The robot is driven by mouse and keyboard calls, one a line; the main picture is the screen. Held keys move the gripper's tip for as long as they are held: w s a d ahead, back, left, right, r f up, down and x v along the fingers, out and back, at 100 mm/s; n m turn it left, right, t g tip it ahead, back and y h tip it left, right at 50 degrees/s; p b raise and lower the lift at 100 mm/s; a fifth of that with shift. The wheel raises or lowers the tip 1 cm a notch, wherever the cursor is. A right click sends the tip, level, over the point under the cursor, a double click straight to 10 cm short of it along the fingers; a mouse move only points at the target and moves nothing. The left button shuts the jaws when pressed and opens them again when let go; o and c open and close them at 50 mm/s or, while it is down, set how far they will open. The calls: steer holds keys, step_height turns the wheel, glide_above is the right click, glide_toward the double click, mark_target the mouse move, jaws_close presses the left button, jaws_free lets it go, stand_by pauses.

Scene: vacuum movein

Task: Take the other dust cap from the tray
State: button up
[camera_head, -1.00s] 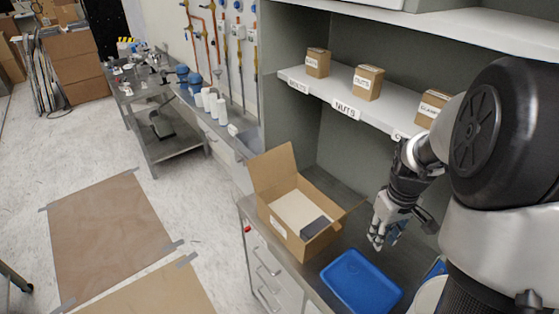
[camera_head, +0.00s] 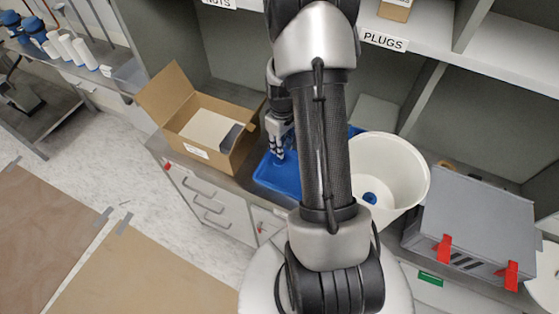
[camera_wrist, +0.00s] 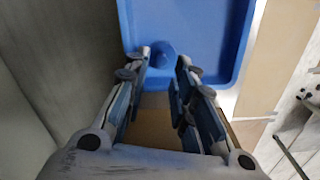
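The blue tray (camera_head: 268,178) lies on the bench between the cardboard box and the white bucket, partly hidden by my arm. In the wrist view the tray (camera_wrist: 240,40) holds one small round blue dust cap (camera_wrist: 162,56) near its edge. My gripper (camera_head: 278,152) points down over the tray. In the wrist view its two fingers (camera_wrist: 164,62) are apart, with the cap showing between and just beyond the tips. I cannot tell whether they touch it. Another small blue piece, seemingly a dust cap (camera_head: 369,198), lies inside the white bucket (camera_head: 408,180).
An open cardboard box (camera_head: 195,150) stands left of the tray. A grey case with red latches (camera_head: 475,225) stands right of the bucket. A shelf with a PLUGS label (camera_head: 383,40) runs above the bench. A wall panel is close on the wrist view's left.

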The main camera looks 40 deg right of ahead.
steer(key=f, duration=0.2)
steer(key=f+b, duration=0.1)
steer(key=f, duration=0.2)
steer(key=shift+w+a+f, duration=0.2)
steer(key=shift+w+f, duration=0.05)
steer(key=shift+f, duration=0.1)
steer(key=shift+r, duration=0.1)
steer(key=c, duration=0.5)
